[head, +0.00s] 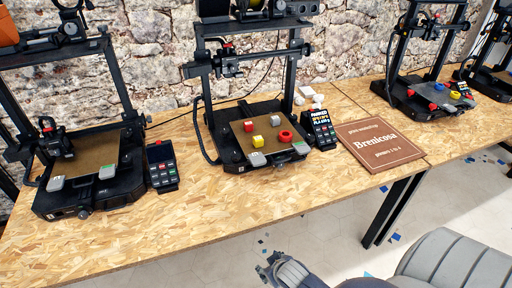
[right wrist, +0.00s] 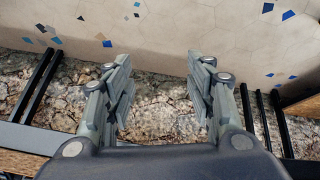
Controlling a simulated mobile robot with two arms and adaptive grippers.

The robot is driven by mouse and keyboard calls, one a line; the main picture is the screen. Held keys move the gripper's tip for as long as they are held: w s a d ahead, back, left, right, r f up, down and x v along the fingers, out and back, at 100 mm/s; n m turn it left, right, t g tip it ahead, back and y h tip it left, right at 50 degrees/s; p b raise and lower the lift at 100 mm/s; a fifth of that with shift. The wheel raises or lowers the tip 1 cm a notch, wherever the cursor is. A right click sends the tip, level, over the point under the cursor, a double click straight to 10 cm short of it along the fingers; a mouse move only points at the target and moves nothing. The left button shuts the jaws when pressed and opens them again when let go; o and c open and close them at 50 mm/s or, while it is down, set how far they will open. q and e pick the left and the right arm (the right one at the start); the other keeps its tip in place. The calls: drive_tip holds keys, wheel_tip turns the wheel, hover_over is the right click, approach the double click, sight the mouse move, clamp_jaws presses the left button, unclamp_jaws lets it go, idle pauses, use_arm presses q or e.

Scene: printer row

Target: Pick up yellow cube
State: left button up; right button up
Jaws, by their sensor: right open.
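The yellow cube (head: 257,141) sits on the brown bed (head: 240,127) of the middle 3D printer. A red cube (head: 248,126) lies behind it to the left, a grey cube (head: 275,121) behind it to the right, and a red ring-like piece (head: 286,136) to its right. My right gripper (head: 266,268) is low in the head view, in front of the table and well apart from the cube. In the right wrist view the right gripper (right wrist: 160,85) is open, with nothing between its fingers. My left gripper is not in view.
A second printer (head: 85,190) stands at the left, with a control box (head: 161,165) beside it. Another small screen box (head: 320,128) is right of the middle printer. A brown sign (head: 378,144) lies further right. The table's front strip (head: 200,225) is clear.

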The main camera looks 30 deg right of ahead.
drive_tip(key=w+d+r+t+b, duration=0.1)
drive_tip(key=w+r+t, duration=0.15)
drive_tip(key=r, duration=0.75)
drive_tip(key=m+t+h, duration=0.3)
drive_tip(key=t, duration=0.4)
approach(259, 140)
drive_tip(key=shift+y, duration=0.4)
drive_tip(key=shift+d+x, duration=0.15)
drive_tip(key=shift+x, duration=2.25)
drive_tip(key=shift+d+x, duration=0.1)
drive_tip(key=shift+x, duration=2.35)
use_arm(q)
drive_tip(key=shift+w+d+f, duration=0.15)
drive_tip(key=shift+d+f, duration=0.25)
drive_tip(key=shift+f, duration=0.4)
use_arm(e)
drive_tip(key=shift+s+r, duration=0.1)
drive_tip(key=c, duration=0.9)
